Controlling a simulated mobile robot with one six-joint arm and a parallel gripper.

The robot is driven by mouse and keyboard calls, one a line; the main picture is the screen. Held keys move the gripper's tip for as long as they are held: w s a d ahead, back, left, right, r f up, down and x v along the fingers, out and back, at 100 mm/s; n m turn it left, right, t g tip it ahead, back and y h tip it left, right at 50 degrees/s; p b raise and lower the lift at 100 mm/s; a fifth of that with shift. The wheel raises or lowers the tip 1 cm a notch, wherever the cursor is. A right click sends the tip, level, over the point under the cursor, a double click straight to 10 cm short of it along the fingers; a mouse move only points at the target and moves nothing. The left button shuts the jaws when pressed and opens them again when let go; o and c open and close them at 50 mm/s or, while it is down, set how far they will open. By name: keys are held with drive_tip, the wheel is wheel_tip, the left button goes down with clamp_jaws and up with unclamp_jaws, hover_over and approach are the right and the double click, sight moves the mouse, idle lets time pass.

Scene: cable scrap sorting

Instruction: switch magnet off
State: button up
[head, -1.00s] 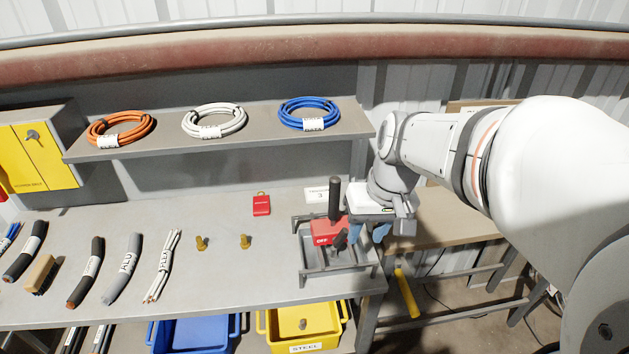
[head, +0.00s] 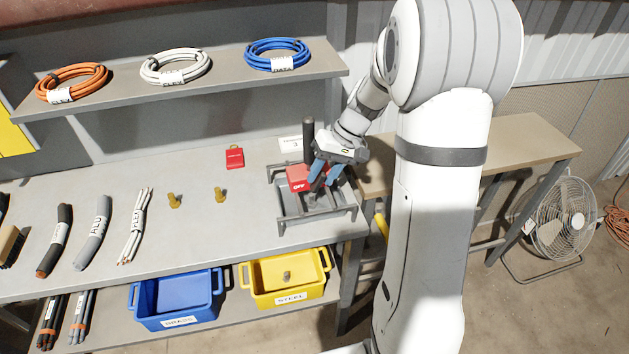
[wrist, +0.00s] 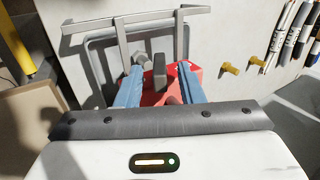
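The magnet is a red block (head: 298,179) marked OFF, with a tall dark upright handle (head: 308,138). It sits in a grey metal frame tray (head: 281,215) at the right end of the bench. A short dark lever (wrist: 160,70) stands on the red block (wrist: 152,98) in the wrist view. My gripper (head: 323,176) is at the magnet's right side, tilted down. In the wrist view my gripper (wrist: 157,78) is open, with one blue finger on each side of the lever and gaps showing. The head view partly hides the lever behind the fingers.
A red tag (head: 235,158) and two brass pieces (head: 174,201) lie left of the tray. Cable pieces (head: 93,247) lie further left. A blue bin (head: 180,300) and a yellow bin (head: 287,280) stand below. The shelf (head: 200,94) with cable coils runs above.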

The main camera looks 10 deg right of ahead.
drive_tip(key=shift+x, duration=1.25)
clamp_jaws()
